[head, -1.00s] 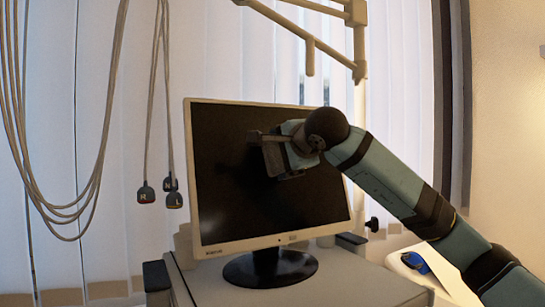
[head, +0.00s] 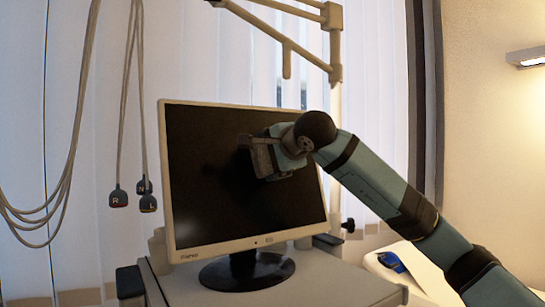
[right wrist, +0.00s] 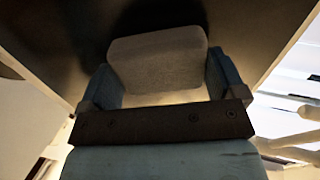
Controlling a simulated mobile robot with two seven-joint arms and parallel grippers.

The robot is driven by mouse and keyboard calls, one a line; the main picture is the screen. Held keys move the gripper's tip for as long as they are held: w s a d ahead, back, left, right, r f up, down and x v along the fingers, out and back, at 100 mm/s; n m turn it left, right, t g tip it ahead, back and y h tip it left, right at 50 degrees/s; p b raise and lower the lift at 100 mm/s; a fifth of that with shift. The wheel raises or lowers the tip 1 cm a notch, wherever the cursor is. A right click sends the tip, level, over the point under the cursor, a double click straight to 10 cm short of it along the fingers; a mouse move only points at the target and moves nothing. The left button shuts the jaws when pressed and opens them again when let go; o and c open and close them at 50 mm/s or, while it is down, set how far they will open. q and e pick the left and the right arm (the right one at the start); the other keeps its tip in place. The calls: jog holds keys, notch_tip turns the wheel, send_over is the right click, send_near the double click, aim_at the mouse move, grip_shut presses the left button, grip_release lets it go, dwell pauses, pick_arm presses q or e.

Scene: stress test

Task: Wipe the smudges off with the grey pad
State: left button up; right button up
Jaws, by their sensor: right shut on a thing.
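The monitor (head: 200,150) stands upright with a dark screen and a pale frame. My right gripper (head: 272,155) is in front of the right half of the screen. In the right wrist view the gripper (right wrist: 160,78) is shut on the grey pad (right wrist: 158,58), with a blue finger on each side. The pad (head: 262,160) is at the screen surface; I cannot tell for sure whether it touches. I cannot make out any smudges on the dark screen; the arm hides part of it. My left gripper is not in view.
The monitor's round black base (head: 246,272) rests on a grey cart top (head: 330,285). Cables with black plugs (head: 118,197) hang at left. A pale pole (head: 336,110) stands behind the monitor, and a blue item (head: 391,262) lies on a white surface at right.

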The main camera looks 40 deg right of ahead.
aim_at(223, 162)
jog(key=shift+w+a, duration=0.15)
jog(key=shift+a, duration=2.4)
jog(key=shift+w+a, duration=0.15)
jog(key=shift+a, duration=2.35)
jog(key=shift+d, duration=0.1)
jog(key=v, duration=0.6)
jog(key=shift+s, duration=0.1)
jog(key=shift+b+v, duration=0.35)
jog(key=shift+v, duration=1.1)
